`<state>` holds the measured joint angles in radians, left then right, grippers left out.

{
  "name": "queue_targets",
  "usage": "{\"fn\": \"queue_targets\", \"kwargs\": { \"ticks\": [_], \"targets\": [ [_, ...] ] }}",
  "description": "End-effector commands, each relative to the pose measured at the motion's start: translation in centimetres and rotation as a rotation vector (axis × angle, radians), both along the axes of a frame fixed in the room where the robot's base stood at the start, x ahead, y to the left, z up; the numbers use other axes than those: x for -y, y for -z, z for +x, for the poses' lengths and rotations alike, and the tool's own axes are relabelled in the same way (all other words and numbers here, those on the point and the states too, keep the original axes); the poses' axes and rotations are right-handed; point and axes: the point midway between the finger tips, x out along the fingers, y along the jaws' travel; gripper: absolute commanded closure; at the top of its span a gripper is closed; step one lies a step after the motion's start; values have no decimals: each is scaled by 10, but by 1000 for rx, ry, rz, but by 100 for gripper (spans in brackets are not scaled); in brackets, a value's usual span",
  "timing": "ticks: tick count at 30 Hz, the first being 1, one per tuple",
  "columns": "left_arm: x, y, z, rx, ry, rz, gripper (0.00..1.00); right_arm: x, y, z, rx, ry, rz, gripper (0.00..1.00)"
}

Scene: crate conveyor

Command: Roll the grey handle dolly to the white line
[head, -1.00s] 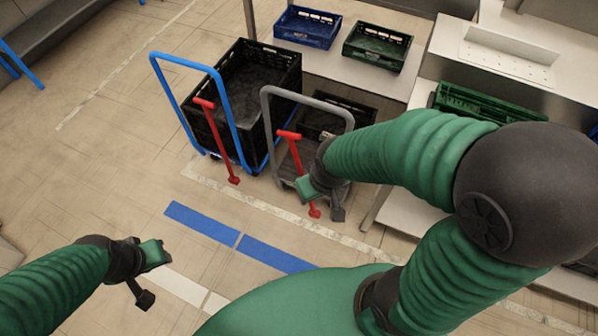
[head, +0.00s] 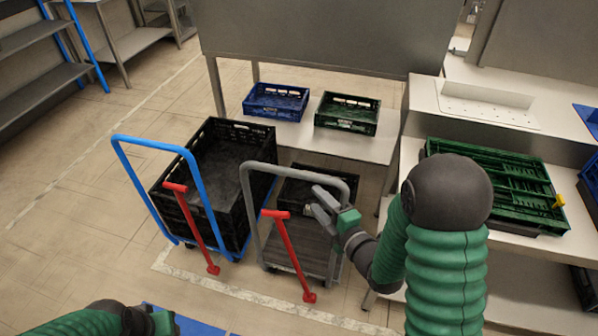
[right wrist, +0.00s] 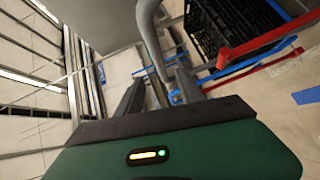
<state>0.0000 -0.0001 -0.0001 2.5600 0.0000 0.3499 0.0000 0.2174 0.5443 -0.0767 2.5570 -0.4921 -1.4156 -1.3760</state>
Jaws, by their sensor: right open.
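The grey handle dolly (head: 246,207) stands behind the floor line in the head view, with a dark deck, a black crate (head: 310,197) at its back and a red lever (head: 289,255) at its front. My right gripper (head: 322,206) is open beside the right part of the grey handle. In the right wrist view the grey handle tube (right wrist: 150,35) runs down toward the space between my open fingers (right wrist: 158,92); contact cannot be told. A worn white line (head: 262,294) crosses the floor in front. My left gripper (head: 155,322) is low at the bottom edge, partly cut off.
A blue handle dolly (head: 122,165) with a large black crate (head: 235,130) stands close on the left. A table (head: 365,145) with blue and green crates is behind. A counter (head: 402,165) is on the right. Blue floor tape (head: 195,327) lies in front.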

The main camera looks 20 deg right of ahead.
Motion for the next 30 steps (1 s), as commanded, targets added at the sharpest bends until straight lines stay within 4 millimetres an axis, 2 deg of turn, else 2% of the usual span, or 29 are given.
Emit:
{"fn": "queue_targets", "kwargs": {
  "ticks": [5,7,18,24,30],
  "targets": [
    [0,16,0,0,0,0,64,-7,7,29,6,-3,-3,56],
    [0,11,0,-1,0,0,64,-11,5,46,3,-3,-2,56],
    [0,12,0,0,0,0,64,-30,18,137,2,-1,1,56],
    [0,13,0,0,0,0,64,-34,22,160,0,1,0,56],
    [0,13,0,0,0,0,64,-35,22,163,-1,1,0,56]
  ]
}}
